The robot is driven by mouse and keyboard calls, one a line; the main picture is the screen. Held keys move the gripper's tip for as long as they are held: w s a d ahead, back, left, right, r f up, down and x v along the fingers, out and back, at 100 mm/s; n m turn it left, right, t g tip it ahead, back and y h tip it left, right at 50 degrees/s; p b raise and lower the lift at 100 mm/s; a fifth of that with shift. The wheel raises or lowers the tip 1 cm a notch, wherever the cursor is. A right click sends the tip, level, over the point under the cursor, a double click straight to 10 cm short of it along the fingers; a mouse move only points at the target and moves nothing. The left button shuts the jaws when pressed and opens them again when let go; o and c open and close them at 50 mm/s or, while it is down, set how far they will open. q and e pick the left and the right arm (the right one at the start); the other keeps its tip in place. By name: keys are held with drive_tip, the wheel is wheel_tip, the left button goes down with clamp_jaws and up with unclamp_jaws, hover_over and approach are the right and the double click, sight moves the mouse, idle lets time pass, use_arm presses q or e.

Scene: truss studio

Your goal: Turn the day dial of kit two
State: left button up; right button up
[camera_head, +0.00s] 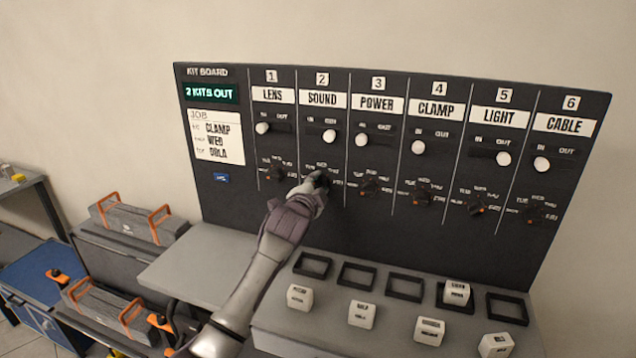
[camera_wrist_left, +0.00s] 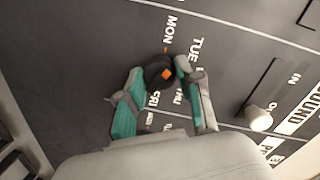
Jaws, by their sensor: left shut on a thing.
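The kit board (camera_head: 270,225) is a dark upright panel with six numbered columns. Kit two is the SOUND column (camera_head: 322,99); its white slide knob (camera_head: 329,136) sits at the right, OUT end. My left gripper (camera_head: 318,181) is at the day dial below, mostly hiding it in the head view. In the left wrist view the round black dial (camera_wrist_left: 157,70), with an orange mark, lies between the teal-sided fingers of the gripper (camera_wrist_left: 161,84), which are shut on it. Day words MON, TUE, THU and FRI surround it. My right gripper is not in view.
A job card (camera_head: 217,138) reads CLAMP and WED; the display (camera_head: 211,93) reads 2 KITS OUT. Neighbouring dials stand close by, such as LENS (camera_head: 276,174) and POWER (camera_head: 369,187). White cubes (camera_head: 362,314) and black frames (camera_head: 357,274) occupy the ledge below.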

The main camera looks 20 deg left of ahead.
use_arm(q)
drive_tip(key=n+p, duration=0.1)
drive_tip(key=n, duration=0.4)
drive_tip(key=shift+h, duration=0.4)
idle(0.3)
drive_tip(key=o, duration=1.2)
drive_tip(key=shift+a, duration=0.1)
drive_tip(key=shift+c, duration=0.2)
drive_tip(key=shift+s, duration=0.1)
drive_tip(key=s+r, duration=0.1)
drive_tip(key=s, duration=1)
drive_tip(key=shift+s+a, duration=0.2)
drive_tip(key=shift+s, duration=0.15)
drive_tip(key=shift+r, duration=0.1)
